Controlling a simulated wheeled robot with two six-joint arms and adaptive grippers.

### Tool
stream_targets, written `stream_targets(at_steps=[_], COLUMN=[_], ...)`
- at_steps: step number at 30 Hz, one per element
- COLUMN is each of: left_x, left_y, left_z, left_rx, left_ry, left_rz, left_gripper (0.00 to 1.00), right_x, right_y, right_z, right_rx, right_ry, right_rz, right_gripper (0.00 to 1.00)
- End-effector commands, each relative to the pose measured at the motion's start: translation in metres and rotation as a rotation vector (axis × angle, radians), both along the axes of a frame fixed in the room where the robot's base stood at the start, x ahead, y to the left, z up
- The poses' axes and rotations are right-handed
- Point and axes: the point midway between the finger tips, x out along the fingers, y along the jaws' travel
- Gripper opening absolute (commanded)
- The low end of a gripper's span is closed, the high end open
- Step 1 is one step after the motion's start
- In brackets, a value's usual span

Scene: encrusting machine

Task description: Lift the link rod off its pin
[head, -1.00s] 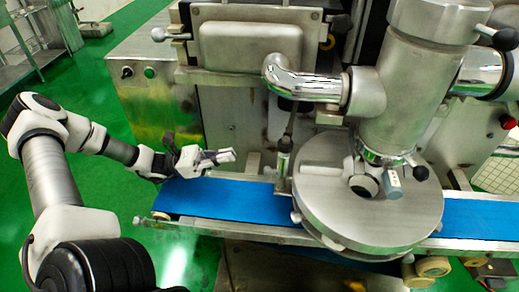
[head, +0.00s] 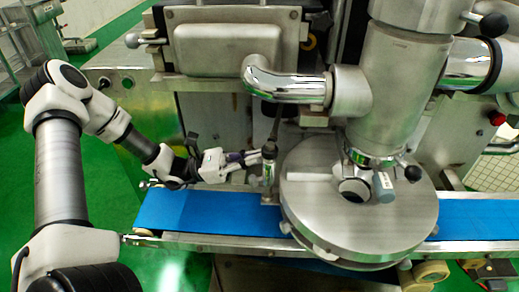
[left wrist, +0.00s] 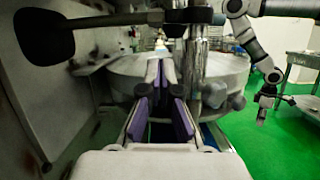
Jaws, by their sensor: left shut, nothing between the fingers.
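The link rod (head: 274,124) looks like a thin dark bar coming down to the top of a short upright post (head: 268,172) beside the round drum. In the left wrist view a dark bar (left wrist: 115,19) with a broad black end crosses the top to a collar on a shiny post (left wrist: 195,65). The pin itself is not clearly visible. My left gripper (head: 268,153) is shut and empty, its tips close to the post top; I cannot tell whether they touch. Its purple-padded fingers (left wrist: 160,66) lie left of the post. My right gripper (left wrist: 263,110) hangs at the far right, small and unclear.
A blue conveyor belt (head: 205,210) runs below my left gripper. The round steel drum (head: 395,225) stands just right of the post. A chrome elbow pipe (head: 285,86) hangs above, and the steel cabinet wall is behind.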

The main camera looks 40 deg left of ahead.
Motion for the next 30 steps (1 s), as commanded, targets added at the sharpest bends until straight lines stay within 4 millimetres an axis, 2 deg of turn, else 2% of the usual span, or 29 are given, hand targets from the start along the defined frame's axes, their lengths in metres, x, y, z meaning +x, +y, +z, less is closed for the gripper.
stream_targets(at_steps=[1,6,19,26,30], left_x=[0.001,0.005,0.006,0.004,0.006], left_y=[-0.004,-0.012,-0.014,-0.014,-0.013], left_z=[0.015,0.033,0.039,0.082,0.090], left_rx=[0.000,0.000,-0.006,-0.119,-0.125], left_ry=[-0.001,-0.001,0.008,0.184,0.198], left_rz=[-0.002,0.000,0.001,0.002,0.001], left_gripper=[0.00,0.00,0.00,0.00,0.00], right_x=[0.000,0.000,0.000,0.000,0.000], right_y=[0.000,0.000,0.000,0.000,0.000], right_z=[0.010,0.018,0.021,0.059,0.060], right_rx=[0.000,0.000,0.000,0.000,0.000], right_ry=[0.001,-0.001,0.000,-0.001,-0.001], right_rz=[0.000,0.000,0.000,0.000,0.000], right_gripper=[0.40,0.40,0.40,0.40,0.40])
